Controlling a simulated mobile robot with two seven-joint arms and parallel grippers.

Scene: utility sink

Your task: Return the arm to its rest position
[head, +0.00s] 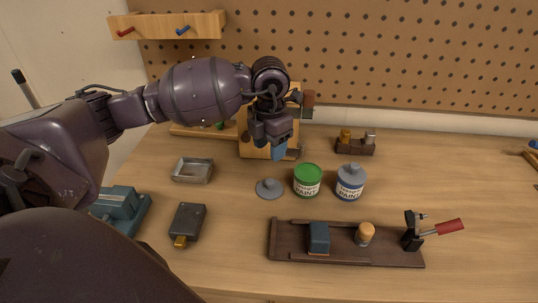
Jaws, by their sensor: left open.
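My left arm comes in from the left and reaches across the back of the bench. My left gripper (271,134) points down, open, in front of an upright wooden block (251,149). A small blue piece (279,153) shows just below the fingers; I cannot tell whether it touches them. The gripper and arm hide part of the wooden block and what stands behind it. My right gripper is out of view.
A green-lidded paint can (307,180) and a blue-grey-topped one (350,182) stand mid-bench; a loose grey lid (269,188) lies beside them. A metal tray (193,170) is left. A dark fixture with a red-handled clamp (345,243) lies in front. The right side is mostly clear.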

